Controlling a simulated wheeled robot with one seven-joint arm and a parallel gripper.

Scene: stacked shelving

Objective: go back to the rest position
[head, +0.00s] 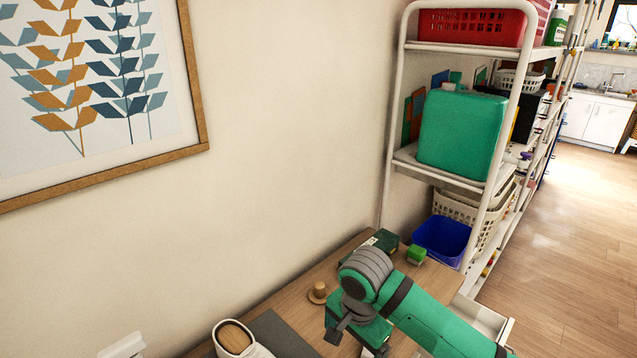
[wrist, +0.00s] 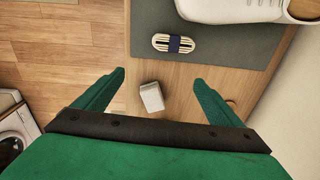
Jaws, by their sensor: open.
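My gripper (wrist: 159,77) is open and empty, its two green fingers spread apart above a wooden surface in the wrist view. A small pale grey block (wrist: 152,97) shows in the gap between the fingers, apart from both of them. In the head view my gripper (head: 348,326) hangs over the wooden tabletop (head: 300,297) at the bottom, at the end of my green arm. Its fingertips are hard to make out there.
A grey mat (wrist: 205,50) holds a banded bundle (wrist: 173,43) and a white shoe (wrist: 228,9). A wooden knob (head: 318,292), green box (head: 384,241) and small green block (head: 416,254) are near my arm. A white shelf rack (head: 403,75) with a blue bin (head: 442,238) stands right.

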